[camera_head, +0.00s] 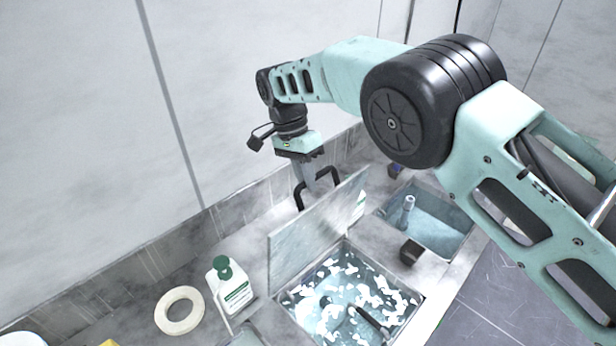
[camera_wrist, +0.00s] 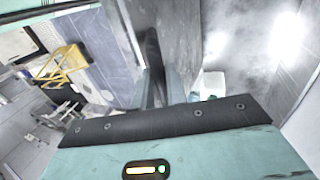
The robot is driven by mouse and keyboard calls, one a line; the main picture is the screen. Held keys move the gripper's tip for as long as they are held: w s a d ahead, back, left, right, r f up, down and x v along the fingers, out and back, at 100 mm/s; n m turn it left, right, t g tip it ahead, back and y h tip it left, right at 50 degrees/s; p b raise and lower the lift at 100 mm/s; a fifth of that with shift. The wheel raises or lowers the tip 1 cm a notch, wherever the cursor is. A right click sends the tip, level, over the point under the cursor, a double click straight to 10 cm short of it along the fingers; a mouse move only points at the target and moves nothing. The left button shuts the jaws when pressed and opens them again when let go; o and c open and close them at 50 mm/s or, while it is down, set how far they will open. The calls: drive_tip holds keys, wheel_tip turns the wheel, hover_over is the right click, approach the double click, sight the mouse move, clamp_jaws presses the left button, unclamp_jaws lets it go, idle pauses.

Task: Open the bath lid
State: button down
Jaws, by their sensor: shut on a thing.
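The bath lid (camera_head: 300,238) is a grey panel standing steeply up along the back edge of the bath (camera_head: 345,300). The bath is uncovered and shows bright white patches on its liquid. My gripper (camera_head: 309,182) is behind the lid's top edge, shut on the black lid handle (camera_head: 299,198). In the wrist view, my gripper's fingers (camera_wrist: 165,92) meet the dark handle (camera_wrist: 153,50), with the grey lid face (camera_wrist: 192,40) beside it. The fingers hide part of the handle.
A white bottle with a green cap (camera_head: 230,285) and a cream ring (camera_head: 180,311) stand left of the bath. A second basin (camera_head: 440,228) with a bottle-like item (camera_head: 406,212) is at right. A black block (camera_head: 410,252) sits between. The wall (camera_head: 240,90) is close behind.

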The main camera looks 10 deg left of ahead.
drive_tip(key=shift+s+f, duration=0.15)
drive_tip(key=shift+f, duration=0.25)
drive_tip(key=c, duration=1.4)
unclamp_jaws()
drive_tip(key=b+v, duration=0.2)
drive_tip(key=v, duration=0.5)
drive_tip(key=shift+r, duration=0.35)
drive_tip(key=shift+a, duration=0.1)
drive_tip(key=shift+b, duration=0.3)
